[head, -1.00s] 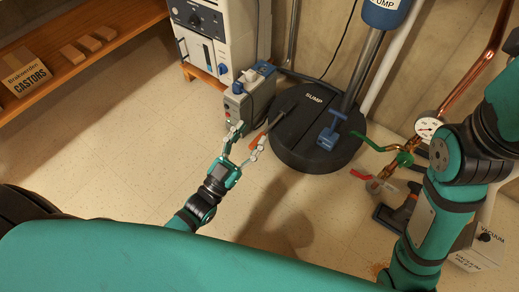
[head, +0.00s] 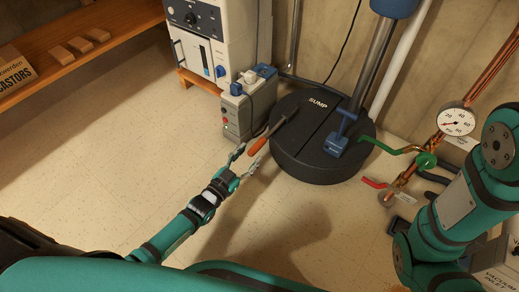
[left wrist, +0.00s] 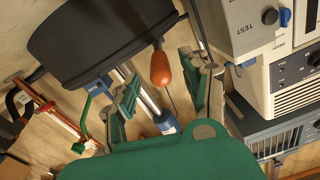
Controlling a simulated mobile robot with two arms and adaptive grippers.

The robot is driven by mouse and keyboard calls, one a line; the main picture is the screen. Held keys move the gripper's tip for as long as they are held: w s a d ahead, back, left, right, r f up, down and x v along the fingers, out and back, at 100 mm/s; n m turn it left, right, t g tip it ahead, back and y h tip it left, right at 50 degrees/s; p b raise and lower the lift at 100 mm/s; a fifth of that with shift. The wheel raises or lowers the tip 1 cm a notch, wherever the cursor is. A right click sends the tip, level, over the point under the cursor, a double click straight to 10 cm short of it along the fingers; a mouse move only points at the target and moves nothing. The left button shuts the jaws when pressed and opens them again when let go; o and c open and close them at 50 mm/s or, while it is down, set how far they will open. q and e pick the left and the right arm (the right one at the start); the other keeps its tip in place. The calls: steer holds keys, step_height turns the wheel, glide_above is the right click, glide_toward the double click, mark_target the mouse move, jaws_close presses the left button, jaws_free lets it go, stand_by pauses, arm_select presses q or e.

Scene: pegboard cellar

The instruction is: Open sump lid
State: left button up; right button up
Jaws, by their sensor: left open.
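A lever with an orange grip (head: 258,146) runs from the lid's left side. My left gripper (head: 245,159) is open just short of the orange grip. In the left wrist view the orange grip (left wrist: 160,67) shows between the spread fingers of my left gripper (left wrist: 167,80), and the black sump (left wrist: 95,38) lies beyond. I cannot see finger contact with the grip. My right arm crosses the right side; its gripper is not visible.
A grey box with a blue-topped plug (head: 236,112) stands close left of the lid. A gauge (head: 457,122), green valve lever (head: 385,148) and copper pipes are at right. The floor at left is clear.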

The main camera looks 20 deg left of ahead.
mark_target(259, 144)
arm_select(q)
steer(key=b+x, duration=0.2)
steer(key=x, duration=0.3)
steer(key=shift+w+d+f+b, duration=0.1)
steer(key=shift+w+b, duration=0.2)
steer(key=shift+b, duration=0.05)
steer(key=shift+w+d, duration=0.15)
steer(key=shift+w, duration=0.2)
steer(key=shift+c, duration=0.2)
jaws_close()
